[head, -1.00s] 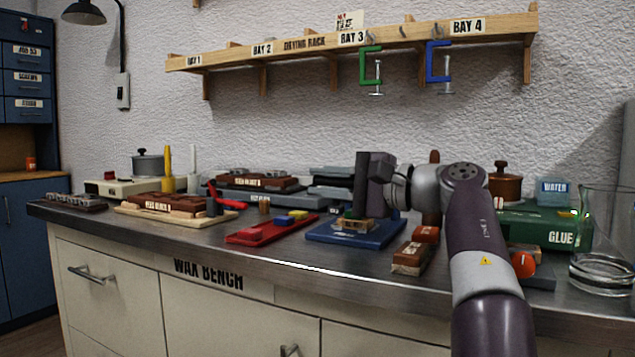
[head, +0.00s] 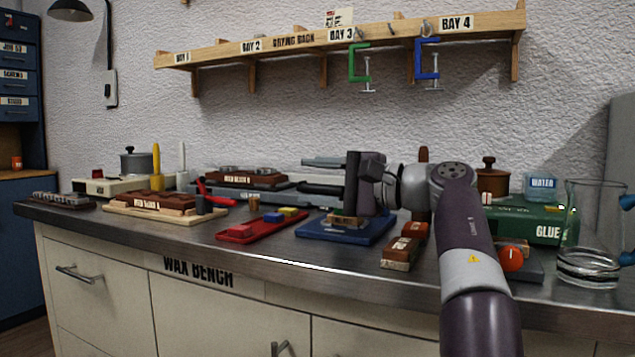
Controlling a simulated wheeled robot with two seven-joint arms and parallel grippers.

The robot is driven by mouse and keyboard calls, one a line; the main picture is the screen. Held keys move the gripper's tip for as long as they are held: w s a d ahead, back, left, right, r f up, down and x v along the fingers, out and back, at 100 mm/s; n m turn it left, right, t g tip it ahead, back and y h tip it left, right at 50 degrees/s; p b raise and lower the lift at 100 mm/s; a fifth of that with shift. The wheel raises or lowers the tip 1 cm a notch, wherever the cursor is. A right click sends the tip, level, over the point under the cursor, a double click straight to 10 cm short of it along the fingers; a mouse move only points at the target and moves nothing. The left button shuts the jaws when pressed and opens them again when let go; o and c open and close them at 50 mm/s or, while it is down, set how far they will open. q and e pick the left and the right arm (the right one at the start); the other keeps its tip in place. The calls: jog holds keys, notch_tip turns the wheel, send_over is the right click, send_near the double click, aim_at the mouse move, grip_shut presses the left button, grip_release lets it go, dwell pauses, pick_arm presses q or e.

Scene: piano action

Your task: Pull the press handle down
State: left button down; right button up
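A red lever (head: 214,194), the likeliest press handle, slants down to the right beside a low grey body (head: 272,195) at the back of the bench. Which parts belong to the press is hard to tell. My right gripper (head: 321,175) points left above the blue board (head: 315,234), to the right of the red lever and apart from it. Its two fingers look spread, one above the other, with nothing held between them. My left gripper is not in view.
The steel bench (head: 170,237) is crowded. A red tray (head: 236,233) and wooden blocks (head: 402,252) lie near the front. A green glue box (head: 528,222) and a glass jar (head: 590,240) stand at right. The drying rack (head: 290,46) hangs above.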

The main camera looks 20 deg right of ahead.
jog(key=r+p, duration=0.2)
jog(key=r, duration=0.1)
jog(key=r+p, duration=0.1)
jog(key=r, duration=0.1)
jog(key=shift+s+d+p, duration=0.3)
jog(key=shift+d+p, duration=0.05)
jog(key=s+d+r+p, duration=0.3)
jog(key=s+d+r, duration=0.2)
jog(key=s, duration=0.4)
jog(key=shift+s+d+r, duration=0.15)
jog(key=shift+d+r, duration=0.2)
